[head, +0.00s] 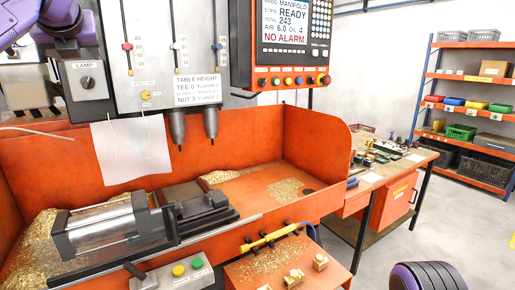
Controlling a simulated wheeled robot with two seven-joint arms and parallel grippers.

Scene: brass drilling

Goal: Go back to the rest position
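Neither gripper's fingers can be seen in the head view. A purple and dark part of my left arm shows at the top left, in front of the drilling machine near the lamp switch box (88,82). A dark ribbed part with purple rims, which looks like my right arm, shows at the bottom right. The machine's vise (105,222) sits in the orange chip tray (300,207), with a clear guard over it. Two drill spindles (211,124) hang above the tray. Small brass pieces (293,278) stand on an orange surface at the front.
A control panel (292,45) reads READY and NO ALARM. Brass chips (285,189) lie in the tray. A button box (180,275) and a yellow bar (270,238) are in front. A workbench (378,165) and shelves of bins (470,100) stand at right, with open floor between.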

